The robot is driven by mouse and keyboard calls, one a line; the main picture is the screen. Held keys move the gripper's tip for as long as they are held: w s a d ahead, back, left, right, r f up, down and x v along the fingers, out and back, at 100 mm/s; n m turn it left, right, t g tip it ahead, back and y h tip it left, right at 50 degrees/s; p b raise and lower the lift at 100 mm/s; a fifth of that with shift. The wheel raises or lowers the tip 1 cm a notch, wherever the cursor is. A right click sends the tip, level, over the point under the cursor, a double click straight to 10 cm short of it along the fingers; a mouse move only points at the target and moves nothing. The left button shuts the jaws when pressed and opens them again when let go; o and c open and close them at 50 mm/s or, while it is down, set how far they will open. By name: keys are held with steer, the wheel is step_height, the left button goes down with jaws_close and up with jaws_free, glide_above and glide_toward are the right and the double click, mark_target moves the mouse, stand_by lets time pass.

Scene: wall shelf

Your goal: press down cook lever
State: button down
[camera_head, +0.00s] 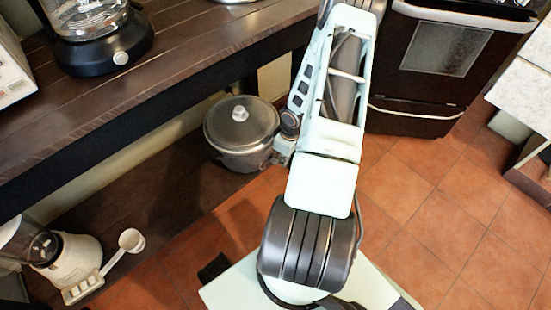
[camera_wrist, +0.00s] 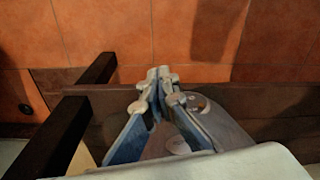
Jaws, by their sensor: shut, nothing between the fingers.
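A grey, lidded, pot-shaped cooker (camera_head: 240,138) stands on the lower shelf in the head view, beside my arm. Its grey body (camera_wrist: 225,128) also shows in the wrist view, below and right of my gripper, with a small front panel (camera_wrist: 200,103). I cannot make out the cook lever itself. My gripper (camera_wrist: 158,73) is shut and empty, its fingertips together just left of the panel. I cannot tell whether they touch the cooker.
The dark lower shelf (camera_head: 150,215) holds a white blender-like appliance (camera_head: 80,258) at the left. The wooden counter (camera_head: 190,40) overhangs the shelf, with a black-based glass appliance (camera_head: 105,45) on it. A dark post (camera_wrist: 65,130) stands left of my gripper. Tiled floor (camera_head: 440,220) is clear at right.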

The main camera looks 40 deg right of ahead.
step_height(320, 180, up, 12)
steer(key=s, duration=0.1)
steer(key=shift+d, duration=0.2)
stand_by(0.3)
stand_by(0.5)
